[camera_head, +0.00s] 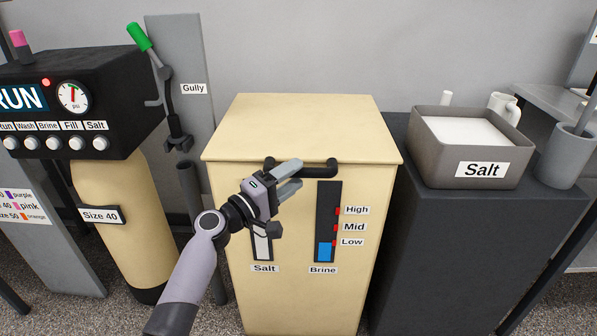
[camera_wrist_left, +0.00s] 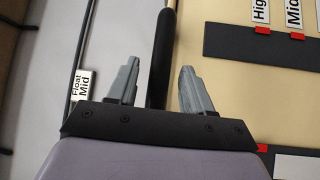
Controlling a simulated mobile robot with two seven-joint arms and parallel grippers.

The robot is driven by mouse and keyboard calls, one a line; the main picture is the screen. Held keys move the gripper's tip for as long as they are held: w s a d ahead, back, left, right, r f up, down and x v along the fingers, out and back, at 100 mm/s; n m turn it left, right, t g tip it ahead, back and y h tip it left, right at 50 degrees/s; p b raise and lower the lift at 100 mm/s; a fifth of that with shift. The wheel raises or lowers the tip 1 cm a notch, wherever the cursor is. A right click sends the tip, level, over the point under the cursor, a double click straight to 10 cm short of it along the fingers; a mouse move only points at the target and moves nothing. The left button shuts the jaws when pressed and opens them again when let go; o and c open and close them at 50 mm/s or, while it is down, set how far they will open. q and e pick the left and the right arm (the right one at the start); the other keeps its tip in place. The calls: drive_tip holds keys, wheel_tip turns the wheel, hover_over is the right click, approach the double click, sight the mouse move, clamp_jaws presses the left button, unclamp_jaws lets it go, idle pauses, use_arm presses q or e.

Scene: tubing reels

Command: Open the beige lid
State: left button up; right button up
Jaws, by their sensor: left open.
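The beige lid (camera_head: 305,122) lies flat and closed on the beige cabinet (camera_head: 297,290). A black bar handle (camera_head: 320,169) runs along the lid's front edge; its middle is partly hidden behind my gripper in the head view. My left gripper (camera_head: 291,175) is open in front of this handle. In the left wrist view the black handle (camera_wrist_left: 161,60) shows between the two spread grey fingers of my left gripper (camera_wrist_left: 160,66), with gaps on both sides. I cannot tell how deep it sits between them. My right gripper is not in view.
The cabinet front carries a Salt window (camera_head: 262,243) and a Brine gauge (camera_head: 325,250). A grey salt bin (camera_head: 430,150) stands on a dark block to the right. A black control box (camera_head: 70,95) and a beige tank (camera_head: 125,250) stand left. A green-handled lever (camera_head: 139,37) stands behind left.

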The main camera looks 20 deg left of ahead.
use_arm(q)
drive_tip(key=shift+x, duration=1.15)
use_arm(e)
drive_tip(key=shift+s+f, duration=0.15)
